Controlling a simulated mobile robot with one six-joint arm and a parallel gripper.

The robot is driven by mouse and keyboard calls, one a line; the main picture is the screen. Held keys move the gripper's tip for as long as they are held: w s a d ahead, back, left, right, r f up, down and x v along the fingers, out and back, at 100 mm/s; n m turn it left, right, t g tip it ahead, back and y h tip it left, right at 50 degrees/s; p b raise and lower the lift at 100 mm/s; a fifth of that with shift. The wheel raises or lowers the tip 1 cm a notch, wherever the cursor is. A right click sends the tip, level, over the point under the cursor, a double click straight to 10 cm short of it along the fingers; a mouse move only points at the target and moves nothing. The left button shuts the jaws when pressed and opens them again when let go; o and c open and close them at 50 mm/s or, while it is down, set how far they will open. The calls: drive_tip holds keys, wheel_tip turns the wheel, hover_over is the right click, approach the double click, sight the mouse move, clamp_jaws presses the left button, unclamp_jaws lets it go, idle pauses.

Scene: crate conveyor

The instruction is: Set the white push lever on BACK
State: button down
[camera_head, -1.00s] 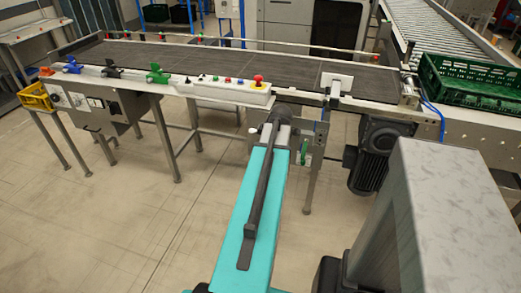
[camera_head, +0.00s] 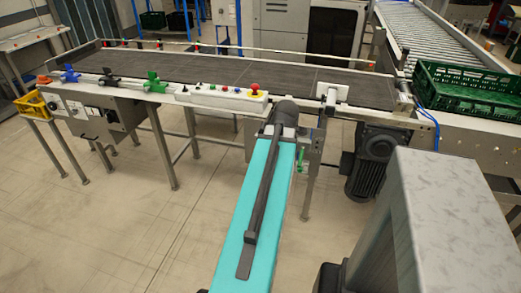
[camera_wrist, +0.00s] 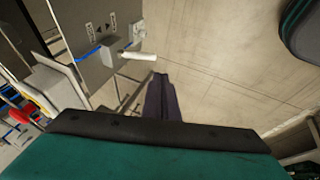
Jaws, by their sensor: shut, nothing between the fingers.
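The white push lever (camera_wrist: 138,56) shows in the wrist view at the upper middle. It sticks out to the right from a grey block on a grey panel (camera_wrist: 82,14). Two small printed labels with arrow marks sit above the block; I cannot read them for certain. My gripper (camera_wrist: 158,80) is shut and empty, its dark fingers pointing up the picture. The fingertips appear just below and right of the lever, with a gap in the picture; the depth between them is unclear. In the head view, my arm hides the lever and my gripper.
A conveyor with a dark belt (camera_head: 240,70) runs across the head view. A white control box with a red button (camera_head: 254,88) sits on its near edge. A motor (camera_head: 370,160) hangs below at the right. A green crate (camera_head: 460,92) stands at the right. The floor in front is clear.

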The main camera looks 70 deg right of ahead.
drive_tip(key=shift+s+a+r, duration=0.3)
drive_tip(key=shift+a+r, duration=0.2)
drive_tip(key=shift+r, duration=0.1)
drive_tip(key=shift+s+a+r, duration=0.3)
drive_tip(key=shift+a+r, duration=0.15)
drive_tip(key=shift+r, duration=0.1)
drive_tip(key=shift+w, duration=0.1)
